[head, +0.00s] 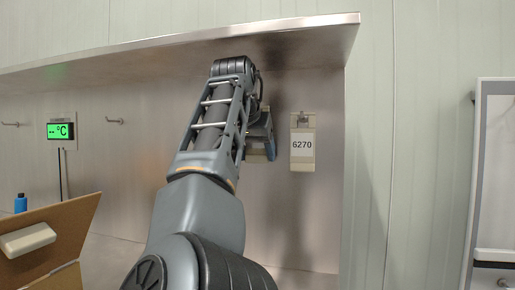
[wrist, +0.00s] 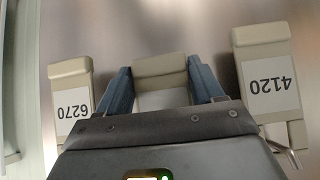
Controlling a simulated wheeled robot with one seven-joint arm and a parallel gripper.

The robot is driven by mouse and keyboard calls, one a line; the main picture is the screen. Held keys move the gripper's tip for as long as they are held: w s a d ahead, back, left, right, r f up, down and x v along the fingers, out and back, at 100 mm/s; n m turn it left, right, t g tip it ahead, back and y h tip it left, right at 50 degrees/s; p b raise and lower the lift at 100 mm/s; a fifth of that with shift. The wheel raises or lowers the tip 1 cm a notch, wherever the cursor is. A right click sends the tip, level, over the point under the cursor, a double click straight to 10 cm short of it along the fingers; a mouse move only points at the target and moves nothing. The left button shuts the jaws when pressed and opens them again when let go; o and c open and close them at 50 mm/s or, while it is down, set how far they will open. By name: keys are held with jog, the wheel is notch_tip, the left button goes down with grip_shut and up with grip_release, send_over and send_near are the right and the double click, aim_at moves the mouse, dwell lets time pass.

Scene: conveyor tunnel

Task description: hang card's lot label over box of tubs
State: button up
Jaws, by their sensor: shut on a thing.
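My gripper (wrist: 160,82) is shut on a beige lot label (wrist: 161,66), with one blue finger on each side of it. The white face of this label is mostly hidden by the gripper, so its number cannot be read. In the wrist view, label 6270 (wrist: 72,105) is to the left and label 4120 (wrist: 268,85) to the right, both upside down. In the head view, label 6270 (head: 302,145) hangs on the metal wall just right of my gripper (head: 262,147). An open cardboard box (head: 60,235) is at lower left; its contents are out of view.
A metal shelf edge (head: 250,32) runs above my arm. Bare hooks (head: 115,120) and a green °C display (head: 60,131) are on the wall at left. A beige block (head: 28,239) is on the box flap. A white framed board (head: 495,170) is cut off at right.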

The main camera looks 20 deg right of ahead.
jog(key=shift+s+a, duration=0.1)
jog(key=shift+s+a, duration=0.6)
jog(key=shift+s, duration=0.25)
jog(key=shift+s+a, duration=0.65)
jog(key=shift+s, duration=0.2)
jog(key=shift+s+a, duration=0.6)
jog(key=shift+s, duration=0.25)
jog(key=shift+s, duration=0.1)
